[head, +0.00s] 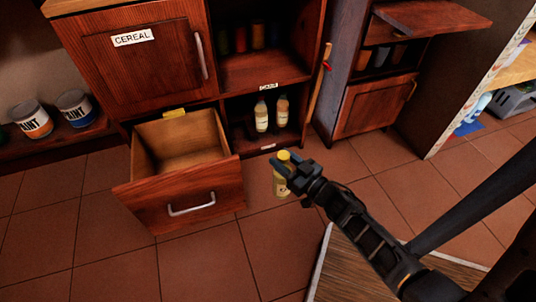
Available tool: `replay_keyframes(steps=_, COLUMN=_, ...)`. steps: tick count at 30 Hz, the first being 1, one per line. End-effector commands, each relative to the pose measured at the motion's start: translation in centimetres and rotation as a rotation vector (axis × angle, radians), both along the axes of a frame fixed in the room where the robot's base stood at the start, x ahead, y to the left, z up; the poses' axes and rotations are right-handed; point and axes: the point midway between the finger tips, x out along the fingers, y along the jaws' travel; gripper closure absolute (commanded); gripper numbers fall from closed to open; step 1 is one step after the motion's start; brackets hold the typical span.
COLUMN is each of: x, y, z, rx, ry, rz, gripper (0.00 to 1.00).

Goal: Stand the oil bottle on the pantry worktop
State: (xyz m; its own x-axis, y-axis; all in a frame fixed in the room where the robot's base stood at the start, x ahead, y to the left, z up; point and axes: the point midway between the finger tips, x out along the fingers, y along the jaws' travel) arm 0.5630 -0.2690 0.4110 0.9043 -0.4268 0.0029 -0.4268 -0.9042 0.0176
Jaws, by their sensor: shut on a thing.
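A yellow-capped bottle with pale yellow contents (281,187) is in the head view, just right of the open drawer. My gripper (286,162) is shut on it near the top, and the gripper hides part of the bottle. The bottle looks upright over the tiled floor. I cannot tell the gap below it. Two similar bottles (262,115) (283,110) stand in the lower open shelf of the cabinet behind. A wooden surface (375,268) shows at the lower right, partly behind my arm; I cannot tell if it is the pantry worktop.
An open, empty-looking drawer (180,205) juts out left of my gripper. Above it is a closed door labelled CEREAL (133,38). A shelf with several jars (248,38) is above the bottles. Paint cans (30,118) stand far left. Tiled floor in front is clear.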

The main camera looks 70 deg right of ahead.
Motion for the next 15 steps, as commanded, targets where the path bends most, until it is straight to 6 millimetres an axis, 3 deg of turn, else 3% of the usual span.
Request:
replay_keyframes(steps=8, x=4.4, y=5.0, z=2.2, rx=0.006, ry=-0.008, rz=0.084, gripper=1.0)
replay_keyframes(steps=15, x=9.2, y=10.7, z=4.6, rx=0.011, ry=-0.011, rz=0.178, gripper=1.0)
